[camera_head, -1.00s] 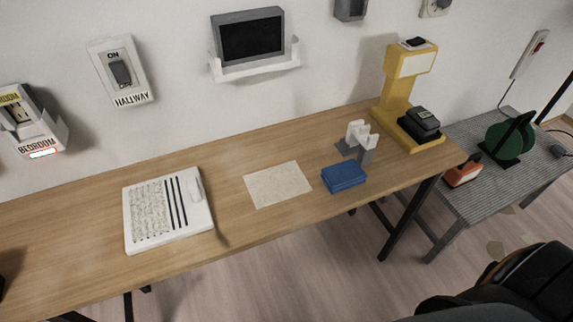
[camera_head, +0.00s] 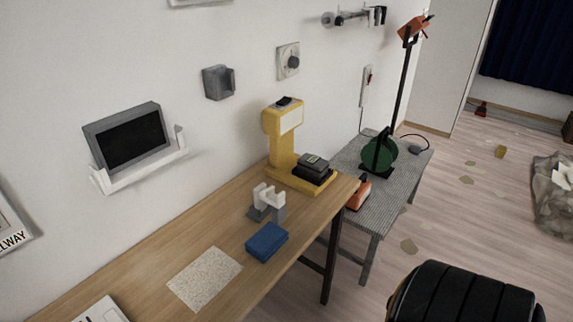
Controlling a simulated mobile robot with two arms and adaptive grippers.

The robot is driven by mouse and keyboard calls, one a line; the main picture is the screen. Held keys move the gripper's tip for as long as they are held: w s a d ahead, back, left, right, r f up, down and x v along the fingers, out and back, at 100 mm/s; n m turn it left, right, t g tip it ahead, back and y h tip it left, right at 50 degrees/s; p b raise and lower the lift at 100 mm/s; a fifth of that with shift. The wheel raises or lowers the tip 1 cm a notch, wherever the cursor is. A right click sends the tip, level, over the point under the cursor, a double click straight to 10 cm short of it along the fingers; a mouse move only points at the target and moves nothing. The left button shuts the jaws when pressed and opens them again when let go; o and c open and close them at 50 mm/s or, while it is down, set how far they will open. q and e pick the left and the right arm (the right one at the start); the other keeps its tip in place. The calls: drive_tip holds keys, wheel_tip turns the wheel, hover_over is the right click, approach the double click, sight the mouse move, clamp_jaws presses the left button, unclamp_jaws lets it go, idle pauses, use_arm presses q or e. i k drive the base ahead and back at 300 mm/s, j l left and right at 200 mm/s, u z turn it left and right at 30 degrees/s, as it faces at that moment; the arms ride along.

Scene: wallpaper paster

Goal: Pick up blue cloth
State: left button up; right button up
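The blue cloth (camera_head: 266,242) is a folded, flat stack on the wooden table (camera_head: 150,251), close to its front edge. A small grey and white holder (camera_head: 267,203) stands just behind it. A speckled beige sheet (camera_head: 204,278) lies to its left. Nothing touches the cloth from above. A black rounded part at the bottom right looks like my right arm. No gripper fingers show in the view, so I cannot see how either gripper stands.
A yellow stand (camera_head: 282,140) with a black block (camera_head: 313,168) is at the table's right end. A lower grey table (camera_head: 392,200) holds a green round tool (camera_head: 380,154) and an orange tool (camera_head: 359,193). Open floor lies to the right, with a greyish bag (camera_head: 555,205).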

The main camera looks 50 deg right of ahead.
sight(263, 245)
drive_tip(key=z, duration=1.3)
drive_tip(key=l, duration=0.1)
